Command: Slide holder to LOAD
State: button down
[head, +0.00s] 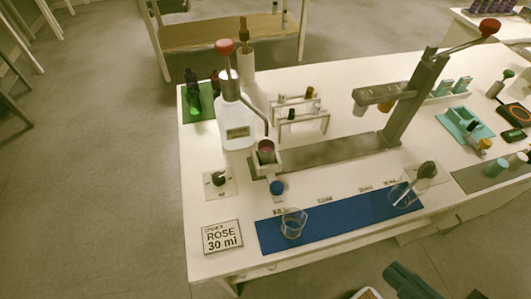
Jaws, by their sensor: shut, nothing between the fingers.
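The holder (272,166) is a small pale block at the left end of a grey rail (335,150) on the white table. A small jar or bottle with a dark pinkish top (266,147) stands in it. The thin spout of a large white bottle with a red knob (236,115) comes down just over this jar. A grey press (415,100) with a red-knobbed lever stands at the rail's right end. I cannot read the word LOAD anywhere. My gripper is not in view; only a dark teal part, probably of my arm, shows at the bottom edge.
A sign (222,238) reads ROSE 30 ml. A rack (300,112) stands behind the rail.

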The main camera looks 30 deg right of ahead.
aim_at(277, 187)
jog(key=k+u, duration=0.35)
jog(key=k+j+u, duration=0.2)
jog(key=u, duration=0.15)
jog(key=k+j+u, duration=0.3)
jog(key=l, duration=0.1)
